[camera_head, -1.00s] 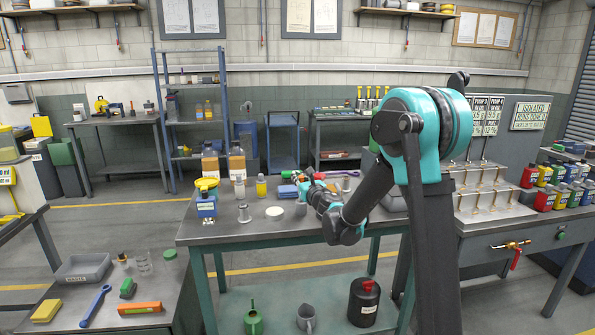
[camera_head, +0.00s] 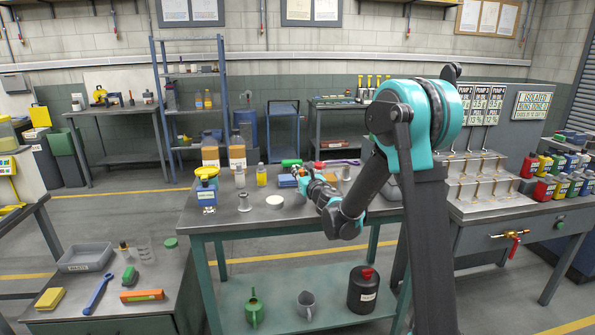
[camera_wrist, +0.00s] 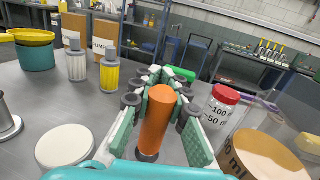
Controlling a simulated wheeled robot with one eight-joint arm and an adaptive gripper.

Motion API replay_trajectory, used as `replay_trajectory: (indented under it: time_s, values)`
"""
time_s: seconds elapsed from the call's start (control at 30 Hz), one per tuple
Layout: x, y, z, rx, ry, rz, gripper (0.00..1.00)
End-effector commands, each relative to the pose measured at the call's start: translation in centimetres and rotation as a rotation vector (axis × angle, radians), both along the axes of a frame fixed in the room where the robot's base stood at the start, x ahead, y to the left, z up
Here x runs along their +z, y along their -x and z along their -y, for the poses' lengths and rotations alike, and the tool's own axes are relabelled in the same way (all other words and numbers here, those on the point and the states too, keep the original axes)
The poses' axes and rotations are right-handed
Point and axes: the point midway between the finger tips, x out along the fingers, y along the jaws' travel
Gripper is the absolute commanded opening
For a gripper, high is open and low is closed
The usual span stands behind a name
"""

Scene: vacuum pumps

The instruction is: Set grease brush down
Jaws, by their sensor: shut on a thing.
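My gripper (camera_wrist: 155,105) is shut on an orange cylindrical handle (camera_wrist: 154,125) with a dark end, which I take to be the grease brush. It stands nearly upright between the green-padded fingers, above the grey worktable; its bristles cannot be made out. I cannot tell whether its dark end touches the tabletop. In the head view my gripper (camera_head: 303,178) is over the middle of the green-legged table (camera_head: 240,222), and the handle is too small to make out there.
Close by stand a round white lid (camera_wrist: 66,146), a red-capped jar (camera_wrist: 219,105) and a large tan-topped container (camera_wrist: 264,156). A green object (camera_wrist: 182,75) lies just beyond the fingers. Yellow-bodied and white jars (camera_wrist: 109,74) stand farther left.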

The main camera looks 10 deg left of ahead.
Motion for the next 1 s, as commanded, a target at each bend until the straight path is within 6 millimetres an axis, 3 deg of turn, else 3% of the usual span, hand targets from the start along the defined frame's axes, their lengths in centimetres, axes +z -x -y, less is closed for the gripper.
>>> replay_trajectory:
  time_s: [0.13, 0.17, 0.37, 0.73, 1.0]
  values:
    - [-0.2, 0.0, 0.0, 0.000, 0.000, 0.000, 0.00]
    - [-0.2, 0.0, 0.0, 0.000, 0.000, 0.000, 0.17]
    - [-0.2, 0.0, 0.0, 0.000, 0.000, 0.000, 0.40]
    - [-0.2, 0.4, 0.3, 0.000, 0.000, 0.000, 0.40]
    - [-0.3, 4.4, 2.5, 0.000, 0.000, 0.000, 0.40]
